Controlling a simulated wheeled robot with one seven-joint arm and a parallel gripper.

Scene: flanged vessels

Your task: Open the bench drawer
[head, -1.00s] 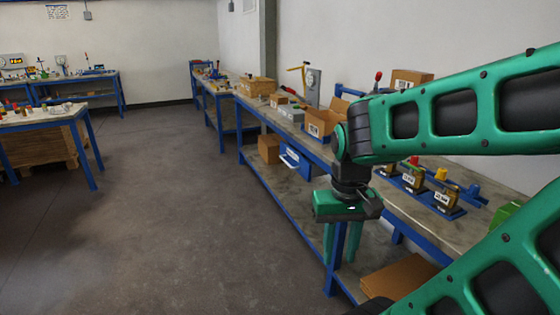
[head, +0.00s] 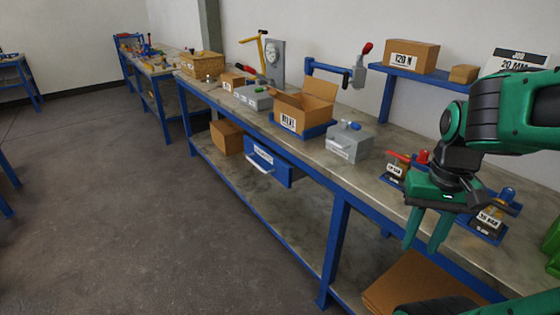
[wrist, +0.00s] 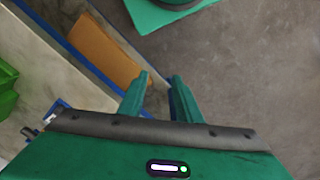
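The bench drawer (head: 269,164) is a blue box with a pale label and a light bar handle (head: 259,164), hung under the top of the long bench (head: 345,185). It looks closed or nearly so; I cannot tell exactly. My gripper (head: 427,246) is at the right of the head view, in front of the bench edge, well to the right of the drawer and apart from it. Its two green fingers point down, spread apart with nothing between them. They also show in the wrist view (wrist: 158,98). The drawer is not seen in the wrist view.
An open carton (head: 304,106) and a grey box (head: 349,144) stand on the bench top. Weights on blue stands (head: 484,222) are close to my gripper. A bench leg (head: 337,250) and a flat carton (head: 415,281) are below. The floor (head: 150,210) left of the bench is clear.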

